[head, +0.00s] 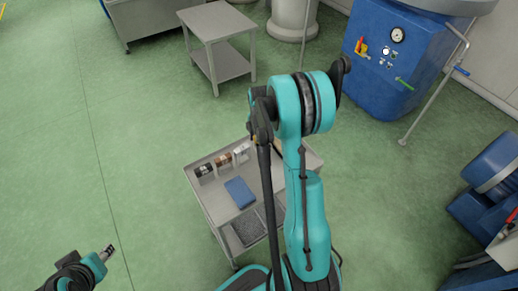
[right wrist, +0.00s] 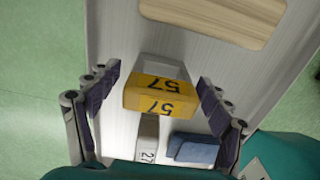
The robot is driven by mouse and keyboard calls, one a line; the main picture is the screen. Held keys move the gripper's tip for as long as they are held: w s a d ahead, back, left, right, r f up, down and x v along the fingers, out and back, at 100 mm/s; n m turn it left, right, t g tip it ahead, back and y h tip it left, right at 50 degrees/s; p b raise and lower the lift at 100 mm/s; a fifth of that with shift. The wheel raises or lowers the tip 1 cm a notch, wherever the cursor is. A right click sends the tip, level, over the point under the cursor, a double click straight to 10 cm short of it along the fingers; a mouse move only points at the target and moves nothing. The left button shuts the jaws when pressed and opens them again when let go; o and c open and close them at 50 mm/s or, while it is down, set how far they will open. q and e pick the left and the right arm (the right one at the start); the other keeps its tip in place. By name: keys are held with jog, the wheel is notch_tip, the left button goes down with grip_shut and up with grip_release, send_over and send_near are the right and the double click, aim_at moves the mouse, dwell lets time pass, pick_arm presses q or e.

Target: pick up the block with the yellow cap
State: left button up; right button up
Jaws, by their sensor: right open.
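The block with the yellow cap (right wrist: 157,92), marked 57, stands on the grey trolley top in the right wrist view. My right gripper (right wrist: 158,84) is open, with one dark-padded finger on each side of the block and a gap showing on both sides. The block is not held. In the head view my right arm hides this block and the right gripper. Part of my left arm, with its end (head: 108,251), shows at the lower left, far from the trolley; its jaws are too small to read.
In the right wrist view, a block marked 27 (right wrist: 148,138) and a folded blue thing (right wrist: 194,148) lie close to the yellow cap, and a wooden board (right wrist: 222,15) lies beyond. The trolley (head: 205,203) holds several small blocks. A grey table (head: 218,22) and blue machine (head: 385,75) stand behind.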

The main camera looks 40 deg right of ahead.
jog(key=shift+f, duration=0.75)
jog(key=shift+r, duration=0.1)
jog(key=shift+c, duration=1)
jog(key=c, duration=1.2)
